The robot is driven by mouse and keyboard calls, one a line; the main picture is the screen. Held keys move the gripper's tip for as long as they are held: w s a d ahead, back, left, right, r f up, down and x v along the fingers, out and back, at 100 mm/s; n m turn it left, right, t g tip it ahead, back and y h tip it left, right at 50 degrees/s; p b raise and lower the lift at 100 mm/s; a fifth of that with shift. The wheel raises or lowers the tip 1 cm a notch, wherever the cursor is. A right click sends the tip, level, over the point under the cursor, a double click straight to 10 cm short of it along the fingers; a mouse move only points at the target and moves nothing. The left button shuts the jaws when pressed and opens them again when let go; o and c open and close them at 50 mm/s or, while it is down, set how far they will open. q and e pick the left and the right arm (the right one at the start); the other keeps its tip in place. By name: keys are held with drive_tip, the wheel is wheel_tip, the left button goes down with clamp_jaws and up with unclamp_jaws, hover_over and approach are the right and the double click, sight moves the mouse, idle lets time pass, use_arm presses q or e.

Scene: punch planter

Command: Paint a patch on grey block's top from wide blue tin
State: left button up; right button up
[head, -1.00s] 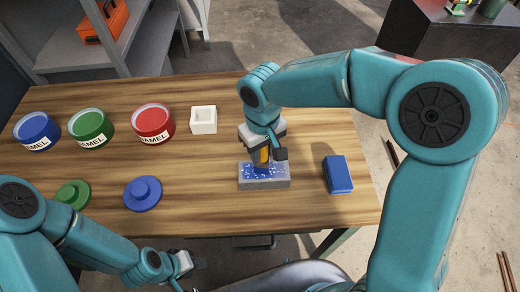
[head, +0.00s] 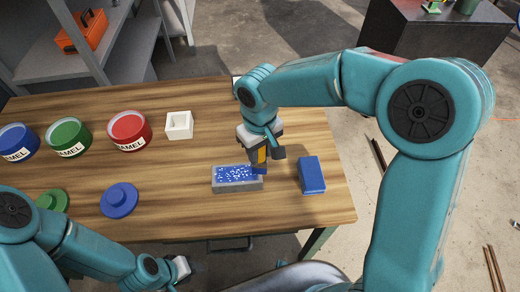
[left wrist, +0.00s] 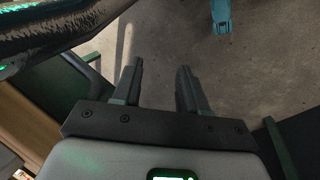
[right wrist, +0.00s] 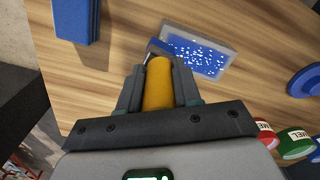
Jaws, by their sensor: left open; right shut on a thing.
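The grey block (head: 237,187) lies on the table with its top mostly blue and dotted with white specks inside a grey rim. My right gripper (head: 261,158) is shut on a yellow-handled brush (right wrist: 158,85), at the block's right end. The brush's blue tip (head: 259,169) is at that end of the top; I cannot tell whether it touches. The blue tin (head: 17,143) stands open at the far left, partly cut off by the picture edge. My left gripper (left wrist: 160,78) is open and empty, low in front of the table, over the floor.
A green tin (head: 69,137), a red tin (head: 129,130) and a white hollow block (head: 179,125) stand along the back. A blue lid (head: 119,199) and a green lid (head: 52,201) lie in front. A blue block (head: 312,175) lies right of the grey block.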

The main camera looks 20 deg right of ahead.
drive_tip(key=shift+w+a+r, duration=0.15)
drive_tip(key=shift+r, duration=0.75)
drive_tip(key=shift+a+r+p, duration=0.15)
drive_tip(key=shift+r+p, duration=0.1)
drive_tip(key=shift+p, duration=0.1)
drive_tip(key=shift+r+p, duration=0.55)
drive_tip(key=shift+r, duration=0.15)
drive_tip(key=shift+r+p, duration=0.9)
drive_tip(key=shift+r, duration=0.2)
drive_tip(key=shift+r+p, duration=0.75)
drive_tip(key=shift+r, duration=0.15)
